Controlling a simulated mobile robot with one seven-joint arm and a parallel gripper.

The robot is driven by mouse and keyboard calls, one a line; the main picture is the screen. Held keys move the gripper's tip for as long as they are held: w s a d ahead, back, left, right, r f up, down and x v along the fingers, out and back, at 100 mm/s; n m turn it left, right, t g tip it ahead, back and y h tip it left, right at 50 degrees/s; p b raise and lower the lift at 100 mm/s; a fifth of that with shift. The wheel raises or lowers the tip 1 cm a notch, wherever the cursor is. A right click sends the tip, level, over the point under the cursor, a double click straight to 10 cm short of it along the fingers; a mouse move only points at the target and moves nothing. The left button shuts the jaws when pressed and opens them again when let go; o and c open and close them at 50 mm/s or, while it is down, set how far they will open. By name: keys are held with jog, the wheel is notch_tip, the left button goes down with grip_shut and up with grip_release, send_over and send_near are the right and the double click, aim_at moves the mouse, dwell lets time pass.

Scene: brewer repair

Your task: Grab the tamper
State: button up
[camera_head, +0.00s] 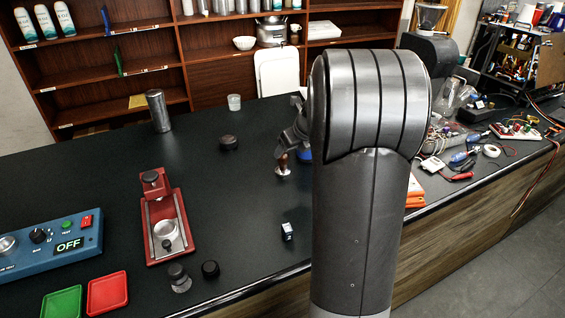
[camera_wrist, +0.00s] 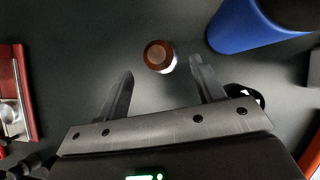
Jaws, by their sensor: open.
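The tamper (camera_head: 283,166), with a brown handle and a metal base, stands upright on the dark counter, left of my arm. In the wrist view the tamper (camera_wrist: 159,55) shows from above as a round brown top with a pale metal edge. My gripper (camera_wrist: 161,68) is open, its two fingers spread to the left and right of the tamper, which lies around the line of the fingertips. I cannot tell how high the fingers are above it. In the head view my arm hides most of the gripper.
A small black-and-white block (camera_head: 287,231) is near the front edge. Tools and wires clutter the right end.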

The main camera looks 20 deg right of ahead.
aim_at(285, 154)
jog(key=x, duration=0.6)
jog(key=shift+a+f, duration=0.1)
jog(key=shift+f, duration=0.15)
jog(key=c, duration=1.2)
jog(key=shift+c, duration=0.2)
jog(key=shift+r, duration=0.15)
